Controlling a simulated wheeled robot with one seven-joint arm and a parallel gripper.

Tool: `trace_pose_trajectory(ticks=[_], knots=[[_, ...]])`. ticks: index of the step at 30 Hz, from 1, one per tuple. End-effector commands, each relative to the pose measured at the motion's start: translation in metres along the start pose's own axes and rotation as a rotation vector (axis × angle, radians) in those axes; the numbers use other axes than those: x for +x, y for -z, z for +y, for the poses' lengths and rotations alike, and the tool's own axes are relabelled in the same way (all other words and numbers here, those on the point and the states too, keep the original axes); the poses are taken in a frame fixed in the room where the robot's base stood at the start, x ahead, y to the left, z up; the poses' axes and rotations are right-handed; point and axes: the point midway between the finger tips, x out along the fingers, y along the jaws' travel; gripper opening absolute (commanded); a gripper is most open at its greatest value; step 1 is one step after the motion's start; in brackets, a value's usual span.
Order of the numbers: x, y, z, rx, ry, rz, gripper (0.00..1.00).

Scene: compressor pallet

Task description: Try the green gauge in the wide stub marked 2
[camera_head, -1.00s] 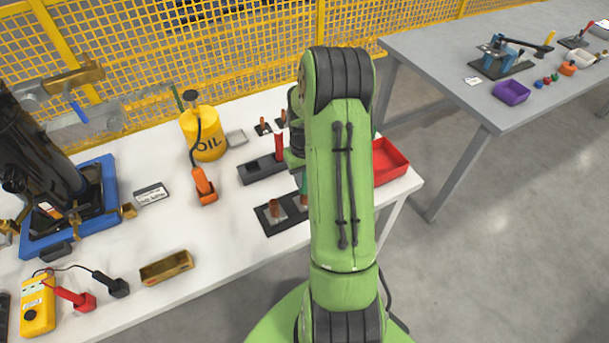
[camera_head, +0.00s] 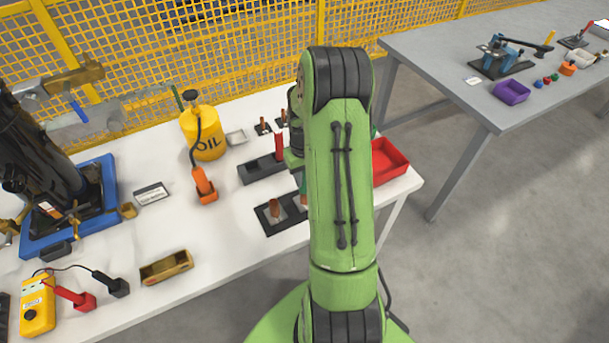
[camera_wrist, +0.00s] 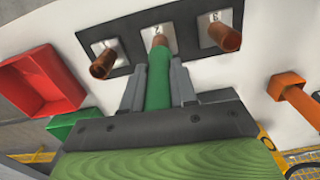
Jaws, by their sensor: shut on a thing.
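The wide stub marked 2 (camera_wrist: 159,41) is copper, in the middle of a dark plate (camera_wrist: 182,48). The gauge's far end lines up with this stub in the wrist view; I cannot tell whether they touch or are fitted together. Another copper stub stands on each side, the right one (camera_wrist: 224,36) marked 3 and the left one (camera_wrist: 103,64) with an unclear mark. In the head view my arm hides the gripper and part of the plate (camera_head: 262,222).
A red tray (camera_head: 388,163) stands right of the plate, with a green tray (camera_wrist: 72,124) beside it in the wrist view. White table shows left of the plate.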

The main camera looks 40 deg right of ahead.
Motion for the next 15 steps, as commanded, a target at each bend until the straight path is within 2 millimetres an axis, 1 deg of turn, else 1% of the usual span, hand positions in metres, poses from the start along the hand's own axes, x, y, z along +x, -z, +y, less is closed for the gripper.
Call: trace_pose_trajectory(ticks=[10,15], knots=[[0.0009,-0.0006,-0.0004,-0.001,0.001,-0.002,0.00],[-0.0068,-0.0005,-0.0004,-0.001,0.001,-0.002,0.00]])
